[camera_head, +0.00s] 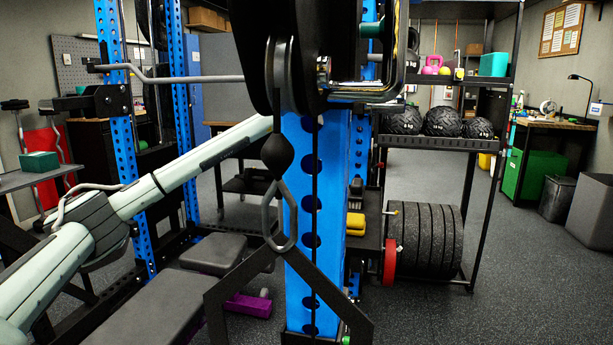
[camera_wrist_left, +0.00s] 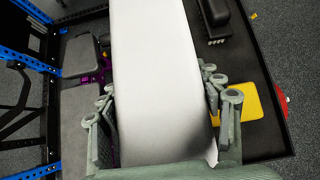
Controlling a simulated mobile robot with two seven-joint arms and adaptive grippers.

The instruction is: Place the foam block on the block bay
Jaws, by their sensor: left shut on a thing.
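My left gripper (camera_wrist_left: 165,115) is shut on a long, pale grey-white block, which I take to be the foam block (camera_wrist_left: 160,60). The block fills the space between the fingers and runs up out of the left wrist view. In the head view my left arm reaches in from the left and passes behind the black cable machine and blue post, so its gripper and the block are hidden there. My right gripper is in neither view. I cannot make out which surface is the block bay.
A blue post (camera_head: 310,230) with a hanging cable handle (camera_head: 280,215) stands close in front. Below the held block are a grey bench (camera_wrist_left: 80,115) and a dark platform with a yellow item (camera_wrist_left: 238,103). A rack with black balls (camera_head: 443,122) and a teal box (camera_head: 493,64) stands behind.

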